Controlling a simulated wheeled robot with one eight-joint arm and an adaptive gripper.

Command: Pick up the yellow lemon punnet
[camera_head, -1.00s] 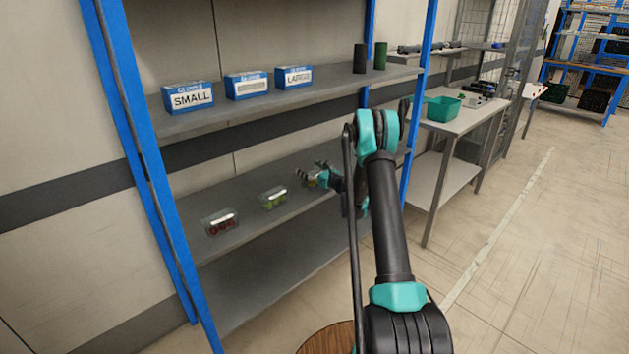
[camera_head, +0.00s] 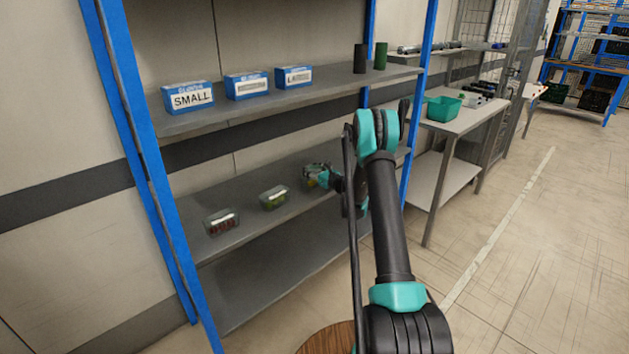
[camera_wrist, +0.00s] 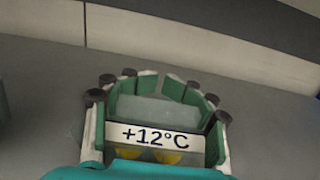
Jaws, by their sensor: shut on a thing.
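The yellow lemon punnet (camera_wrist: 158,112) is a clear box with yellow fruit inside and a white "+12°C" label, seen close in the wrist view. My gripper (camera_wrist: 158,88) has its green fingers around both sides of the punnet and is shut on it. In the head view my gripper (camera_head: 318,175) is over the lower shelf (camera_head: 265,225), at the right end of the punnet row. There it hides most of the lemon punnet (camera_head: 311,184). I cannot tell whether the punnet rests on the shelf or is slightly raised.
A punnet of green fruit (camera_head: 274,198) and one of dark red fruit (camera_head: 222,222) stand to the left on the same shelf. Several blue glove boxes (camera_head: 188,96) and two dark cylinders (camera_head: 380,56) are on the shelf above. A blue post (camera_head: 413,110) stands to the right.

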